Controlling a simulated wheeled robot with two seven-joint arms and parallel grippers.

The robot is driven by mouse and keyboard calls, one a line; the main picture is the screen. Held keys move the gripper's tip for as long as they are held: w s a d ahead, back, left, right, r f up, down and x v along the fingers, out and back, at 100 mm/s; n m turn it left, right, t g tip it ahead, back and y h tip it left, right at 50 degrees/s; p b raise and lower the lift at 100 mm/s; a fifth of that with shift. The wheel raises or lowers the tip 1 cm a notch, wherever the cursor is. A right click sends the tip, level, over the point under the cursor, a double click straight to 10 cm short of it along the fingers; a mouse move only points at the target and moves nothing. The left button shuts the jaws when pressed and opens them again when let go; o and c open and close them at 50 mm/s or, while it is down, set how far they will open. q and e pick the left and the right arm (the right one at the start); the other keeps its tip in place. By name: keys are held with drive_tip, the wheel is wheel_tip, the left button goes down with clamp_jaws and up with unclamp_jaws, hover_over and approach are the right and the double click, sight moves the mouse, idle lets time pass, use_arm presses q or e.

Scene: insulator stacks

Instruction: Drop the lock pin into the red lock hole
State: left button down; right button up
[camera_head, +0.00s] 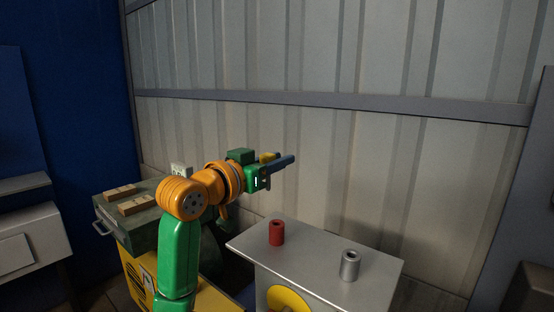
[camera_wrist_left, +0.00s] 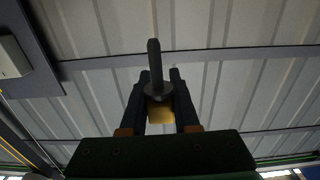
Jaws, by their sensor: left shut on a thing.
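My left gripper (camera_head: 284,161) is raised above and behind the red cylinder, apart from it, with its fingers pointing right. In the left wrist view (camera_wrist_left: 160,95) the fingers are shut on the lock pin (camera_wrist_left: 154,62), which has a dark shaft, a round collar and a yellow block between the fingers. In the head view only a small yellow part (camera_head: 268,156) shows by the fingers; the shaft is hard to make out. The red lock hole is in an upright red cylinder (camera_head: 277,234) on the grey table, with a dark opening on top. My right gripper is not in view.
A grey metal cylinder (camera_head: 350,266) stands to the right on the same grey table (camera_head: 318,251). A green case (camera_head: 108,216) with wooden blocks (camera_head: 138,205) is at the left. A corrugated wall (camera_head: 330,140) rises behind. The tabletop between the cylinders is clear.

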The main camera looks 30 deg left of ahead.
use_arm(q)
drive_tip(key=f+b, duration=0.1)
drive_tip(key=d+f+b, duration=0.1)
drive_tip(key=f+b, duration=0.1)
drive_tip(key=d+f+b, duration=0.1)
drive_tip(key=f+b, duration=0.1)
drive_tip(key=shift+d+f, duration=0.15)
drive_tip(key=shift+d, duration=0.05)
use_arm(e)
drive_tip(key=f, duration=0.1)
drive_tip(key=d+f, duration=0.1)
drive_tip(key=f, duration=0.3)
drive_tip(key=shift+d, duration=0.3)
use_arm(q)
drive_tip(key=shift+s+a, duration=0.1)
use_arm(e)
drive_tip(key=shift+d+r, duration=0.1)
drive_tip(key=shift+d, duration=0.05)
use_arm(q)
drive_tip(key=shift+p, duration=0.45)
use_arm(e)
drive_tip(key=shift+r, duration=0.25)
use_arm(q)
drive_tip(key=shift+f+b, duration=2.15)
drive_tip(key=shift+f, duration=0.4)
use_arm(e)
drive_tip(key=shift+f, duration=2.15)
